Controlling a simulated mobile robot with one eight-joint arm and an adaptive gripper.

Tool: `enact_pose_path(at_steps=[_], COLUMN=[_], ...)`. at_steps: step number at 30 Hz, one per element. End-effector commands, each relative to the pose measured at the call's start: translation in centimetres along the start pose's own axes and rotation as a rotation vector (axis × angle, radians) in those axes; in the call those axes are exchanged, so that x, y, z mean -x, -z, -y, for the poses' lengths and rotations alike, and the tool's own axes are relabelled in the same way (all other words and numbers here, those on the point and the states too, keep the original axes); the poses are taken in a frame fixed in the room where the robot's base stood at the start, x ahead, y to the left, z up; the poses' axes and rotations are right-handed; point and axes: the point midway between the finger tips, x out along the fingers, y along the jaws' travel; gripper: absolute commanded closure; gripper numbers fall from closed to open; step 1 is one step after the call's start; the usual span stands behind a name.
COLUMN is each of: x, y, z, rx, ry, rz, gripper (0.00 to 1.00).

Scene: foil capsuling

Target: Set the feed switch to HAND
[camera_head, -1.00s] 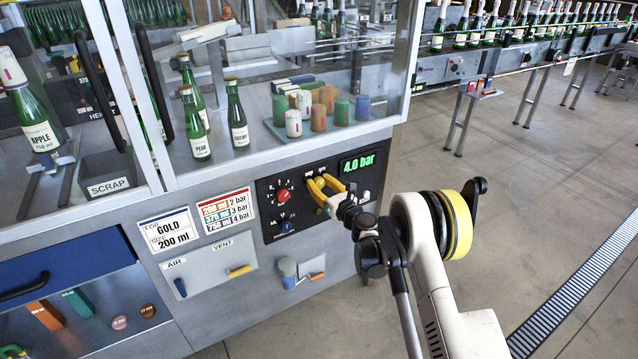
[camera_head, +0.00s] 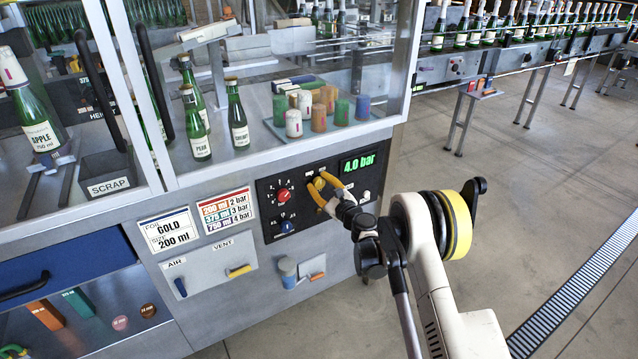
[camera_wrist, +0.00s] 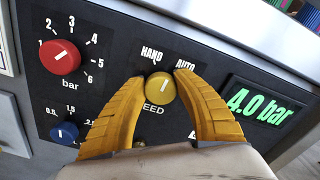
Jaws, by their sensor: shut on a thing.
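The feed switch is a round yellow knob (camera_wrist: 161,88) with a white mark on its face, on the dark control panel. Its labels HAND and AUTO stand above it, left and right; the word FEED below is partly covered by a finger. The white mark points roughly up, between the two labels; I cannot tell an exact setting. My gripper (camera_wrist: 163,80) has its two yellow fingers shut on the sides of the knob. In the head view, my gripper (camera_head: 321,182) reaches the panel from the right, and the knob shows between its fingertips.
A red bar knob (camera_wrist: 60,57) and a blue knob (camera_wrist: 64,132) sit left of the switch. A green display (camera_wrist: 258,104) reading 4.0 bar is close on the right.

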Motion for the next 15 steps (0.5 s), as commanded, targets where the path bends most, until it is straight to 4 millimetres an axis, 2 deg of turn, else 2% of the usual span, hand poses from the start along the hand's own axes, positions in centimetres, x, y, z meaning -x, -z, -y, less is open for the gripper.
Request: enact_pose_path(at_steps=[15], x=[-0.04], y=[0.02], z=[-0.16], rx=[0.463], ry=[0.001], rz=[0.0], gripper=[0.95])
